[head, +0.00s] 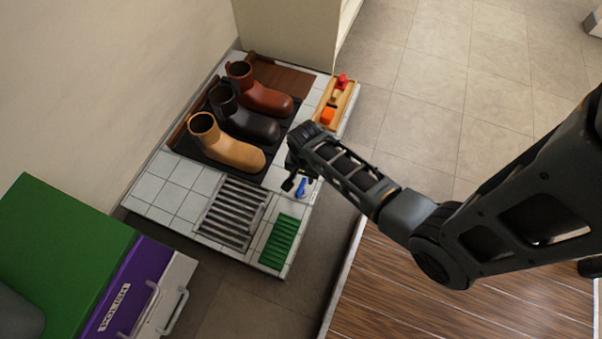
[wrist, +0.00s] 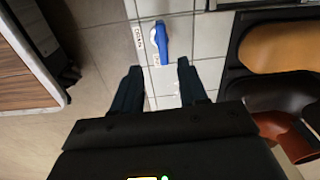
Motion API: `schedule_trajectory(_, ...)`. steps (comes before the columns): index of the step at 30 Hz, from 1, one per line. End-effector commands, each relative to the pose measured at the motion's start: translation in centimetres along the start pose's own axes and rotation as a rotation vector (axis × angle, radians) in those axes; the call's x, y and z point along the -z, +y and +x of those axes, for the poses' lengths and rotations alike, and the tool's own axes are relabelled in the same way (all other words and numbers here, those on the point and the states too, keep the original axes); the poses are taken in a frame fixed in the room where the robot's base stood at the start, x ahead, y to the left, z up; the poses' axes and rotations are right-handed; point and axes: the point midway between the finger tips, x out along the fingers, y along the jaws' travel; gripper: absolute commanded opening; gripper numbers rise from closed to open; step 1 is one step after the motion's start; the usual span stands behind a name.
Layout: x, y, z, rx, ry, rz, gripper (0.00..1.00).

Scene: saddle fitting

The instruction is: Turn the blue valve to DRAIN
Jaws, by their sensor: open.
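The blue valve (head: 301,187) is a small blue lever on the white tiled platform, beside the metal grate. In the wrist view the blue valve (wrist: 161,42) lies nearly lengthwise between and beyond my fingertips, on a pale base. A white label (wrist: 138,40) with dark lettering is left of it; its word is too small to read surely. My gripper (wrist: 158,70) is open and empty, with its two dark fingers apart and the valve ahead of them. In the head view my gripper (head: 293,178) is just left of the valve, partly hidden by my arm.
Brown, black and tan boots (head: 232,146) stand on a dark mat behind. A metal grate (head: 231,211) and a green ribbed mat (head: 279,241) lie in front. A wooden tray (head: 346,106) holds red and orange items. A purple POLISH drawer (head: 128,291) is at lower left.

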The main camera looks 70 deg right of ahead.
Motion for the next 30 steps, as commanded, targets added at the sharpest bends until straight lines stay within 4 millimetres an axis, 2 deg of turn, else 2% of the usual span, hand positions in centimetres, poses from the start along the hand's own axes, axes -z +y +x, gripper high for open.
schedule_trajectory(1,0.3,-0.4,0.9,-0.015,-0.014,0.025,0.43)
schedule_trajectory(8,0.5,-0.7,2.5,-0.044,-0.039,0.066,0.43)
schedule_trajectory(19,0.3,-0.5,7.9,-0.043,-0.037,0.063,0.43)
schedule_trajectory(24,0.3,-0.5,8.8,-0.041,-0.036,0.062,0.43)
schedule_trajectory(30,0.3,-0.5,8.9,-0.041,-0.036,0.062,0.43)
